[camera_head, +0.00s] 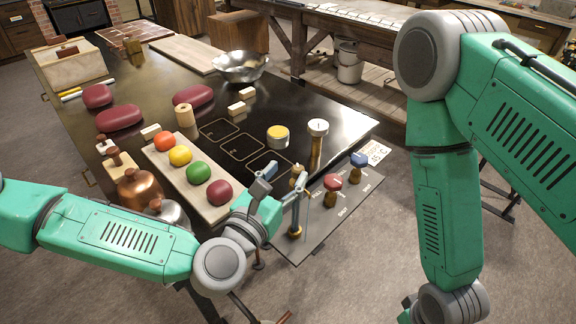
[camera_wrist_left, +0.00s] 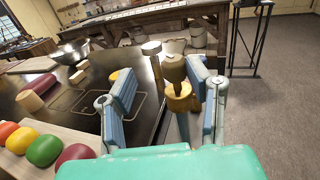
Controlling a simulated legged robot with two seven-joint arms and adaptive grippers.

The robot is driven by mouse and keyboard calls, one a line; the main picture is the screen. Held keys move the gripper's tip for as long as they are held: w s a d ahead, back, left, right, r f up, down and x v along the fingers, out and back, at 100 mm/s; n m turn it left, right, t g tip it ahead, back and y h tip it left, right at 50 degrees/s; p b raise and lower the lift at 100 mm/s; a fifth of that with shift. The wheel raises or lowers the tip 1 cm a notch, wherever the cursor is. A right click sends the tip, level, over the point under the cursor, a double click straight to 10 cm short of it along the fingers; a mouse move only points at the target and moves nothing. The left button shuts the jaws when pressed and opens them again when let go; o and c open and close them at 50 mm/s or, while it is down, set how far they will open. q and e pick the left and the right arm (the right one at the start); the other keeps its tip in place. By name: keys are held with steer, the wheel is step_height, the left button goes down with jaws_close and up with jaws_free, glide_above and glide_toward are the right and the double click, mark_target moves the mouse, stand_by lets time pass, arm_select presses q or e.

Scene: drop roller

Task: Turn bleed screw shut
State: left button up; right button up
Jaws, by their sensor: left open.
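My left gripper (camera_head: 281,190) is open at the near edge of a grey labelled panel (camera_head: 318,222). A brass screw-like fitting (camera_head: 297,170) stands by its fingertips, partly hidden by a finger. In the left wrist view, a brass fitting with a brown rounded top (camera_wrist_left: 177,88) shows between the two spread fingers (camera_wrist_left: 163,82), closer to the right one. Whether a finger touches it I cannot tell. My right arm comes in from the right, but its gripper is out of the picture.
A red knob (camera_head: 332,182) and a blue knob (camera_head: 360,160) stand on brass stems on the panel. A pale-topped brass post (camera_head: 318,128) rises behind. A wooden board with coloured balls (camera_head: 198,172) and a copper pot (camera_head: 140,190) lie left, near my left arm.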

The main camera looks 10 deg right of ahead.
mark_target(295, 177)
arm_select(q)
steer(key=d, duration=0.2)
steer(key=w+d, duration=0.1)
steer(key=d, duration=0.1)
steer(key=shift+w+f, duration=0.1)
steer(key=shift+d, duration=0.2)
steer(key=c, duration=0.5)
steer(key=shift+a, duration=0.4)
jaws_close()
steer(key=shift+w+a+f, duration=0.15)
steer(key=shift+w+a, duration=0.1)
steer(key=shift+a, duration=0.2)
steer(key=shift+s+d, duration=0.25)
arm_select(e)
steer(key=shift+w+d+f, duration=0.1)
steer(key=shift+d+f, duration=0.05)
steer(key=shift+d, duration=0.5)
steer(key=shift+w+d+f, duration=0.1)
steer(key=shift+d, duration=0.5)
arm_select(q)
steer(key=shift+a, duration=0.1)
